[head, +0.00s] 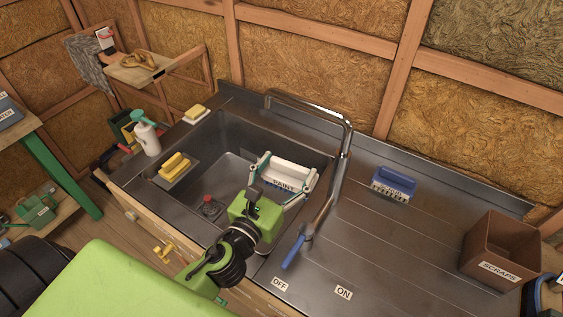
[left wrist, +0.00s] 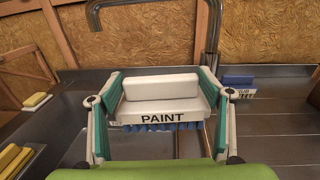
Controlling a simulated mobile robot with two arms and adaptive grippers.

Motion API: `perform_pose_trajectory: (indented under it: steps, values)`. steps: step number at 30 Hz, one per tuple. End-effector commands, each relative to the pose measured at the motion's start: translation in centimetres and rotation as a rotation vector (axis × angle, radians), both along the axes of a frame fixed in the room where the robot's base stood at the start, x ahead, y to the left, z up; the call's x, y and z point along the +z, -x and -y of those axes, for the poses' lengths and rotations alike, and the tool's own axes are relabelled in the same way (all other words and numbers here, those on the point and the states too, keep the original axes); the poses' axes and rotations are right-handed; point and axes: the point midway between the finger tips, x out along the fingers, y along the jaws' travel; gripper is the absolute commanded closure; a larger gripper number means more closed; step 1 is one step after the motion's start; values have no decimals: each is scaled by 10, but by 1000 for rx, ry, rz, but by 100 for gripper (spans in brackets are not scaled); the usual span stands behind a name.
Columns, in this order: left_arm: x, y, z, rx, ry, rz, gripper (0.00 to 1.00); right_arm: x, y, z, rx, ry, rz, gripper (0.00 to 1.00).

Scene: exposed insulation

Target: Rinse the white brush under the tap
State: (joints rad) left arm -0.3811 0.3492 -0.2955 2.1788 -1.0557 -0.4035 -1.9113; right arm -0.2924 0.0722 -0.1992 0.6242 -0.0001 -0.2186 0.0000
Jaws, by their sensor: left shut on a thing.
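The white brush (head: 291,174) has a white block handle, a label reading PAINT and blue bristles facing down. My left gripper (head: 286,181) is shut on it, one finger at each end, and holds it over the right part of the sink (head: 232,147). The left wrist view shows the brush (left wrist: 160,98) level between the fingers. The metal tap (head: 347,150) arches over the sink's back right, its spout end behind the brush. No water shows. The blue tap lever (head: 293,252) points toward the OFF label (head: 280,284). My right gripper is not in view.
A blue brush (head: 393,183) stands on the drainboard right of the tap. A brown SCRAPS bin (head: 500,250) is at far right. Yellow sponges (head: 174,167) and a spray bottle (head: 146,135) are at left. The ON label (head: 343,292) lies right of the lever.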

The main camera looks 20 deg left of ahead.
Motion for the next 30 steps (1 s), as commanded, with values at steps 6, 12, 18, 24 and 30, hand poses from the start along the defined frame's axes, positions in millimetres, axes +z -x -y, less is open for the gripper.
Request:
perform_pose_trajectory:
  steps: [6, 12, 18, 24, 30]
  values:
    - [-2, -15, -9, 1, -3, 4, 52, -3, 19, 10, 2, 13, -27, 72]
    - [-7, -32, -19, 1, -4, 3, 52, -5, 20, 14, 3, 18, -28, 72]
    - [-11, -49, -29, 2, -3, 4, 52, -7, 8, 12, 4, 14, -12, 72]
    - [-15, -66, -39, 2, -3, 3, 52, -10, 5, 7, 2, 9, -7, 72]
    - [-18, -83, -49, 2, -3, 4, 52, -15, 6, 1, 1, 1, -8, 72]
